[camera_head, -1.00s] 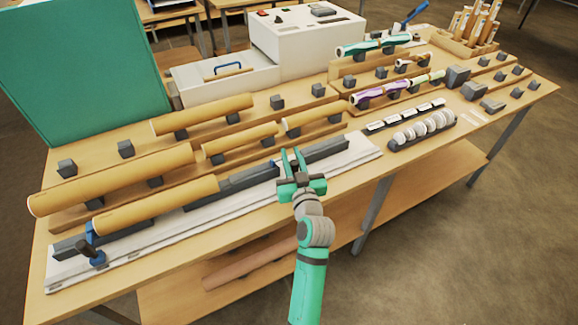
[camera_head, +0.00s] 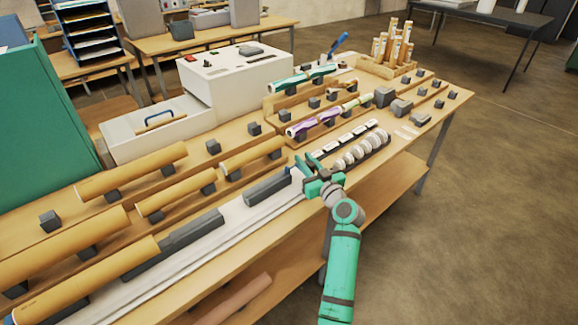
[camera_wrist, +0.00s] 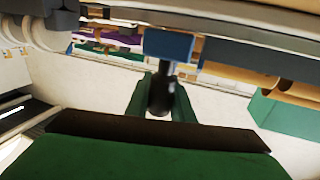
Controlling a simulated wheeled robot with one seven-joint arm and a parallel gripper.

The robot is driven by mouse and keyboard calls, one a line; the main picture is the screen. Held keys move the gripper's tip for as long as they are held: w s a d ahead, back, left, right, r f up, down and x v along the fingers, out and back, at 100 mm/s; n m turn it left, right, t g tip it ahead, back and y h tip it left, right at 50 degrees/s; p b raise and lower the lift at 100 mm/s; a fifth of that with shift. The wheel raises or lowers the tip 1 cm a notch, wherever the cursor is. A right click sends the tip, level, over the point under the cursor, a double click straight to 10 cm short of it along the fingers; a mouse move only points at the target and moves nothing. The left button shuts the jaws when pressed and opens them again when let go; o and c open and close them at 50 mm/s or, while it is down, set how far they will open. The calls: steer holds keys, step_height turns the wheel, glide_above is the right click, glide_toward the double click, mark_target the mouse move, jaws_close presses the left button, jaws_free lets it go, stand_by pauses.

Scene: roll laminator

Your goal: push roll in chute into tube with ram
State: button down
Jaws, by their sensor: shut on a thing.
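My gripper (camera_head: 318,178) is shut on the ram's dark handle (camera_wrist: 160,95), which shows between my green fingers in the wrist view. The ram's blue block (camera_wrist: 168,45) is just beyond the handle. In the head view my gripper is at the right end of the chute, beside its right dark grey section (camera_head: 268,188). The chute's longer section (camera_head: 175,243) lies further left on the white base (camera_head: 220,245). The big tan tube (camera_head: 90,280) lies in line at the left. I cannot make out a roll in the chute.
More tan tubes (camera_head: 178,192) rest on cradles behind. A white laminator (camera_head: 237,85) stands at the back. A rack of white rings (camera_head: 362,150) is right of my gripper. A wooden holder (camera_head: 392,68) stands far right. The floor in front is free.

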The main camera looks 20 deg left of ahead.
steer(key=shift+w+d, duration=0.1)
steer(key=shift+w, duration=0.45)
steer(key=shift+w+d, duration=0.2)
steer(key=c, duration=1.8)
jaws_free()
steer(key=shift+w, duration=0.1)
steer(key=shift+d, duration=0.15)
steer(key=v, duration=1.1)
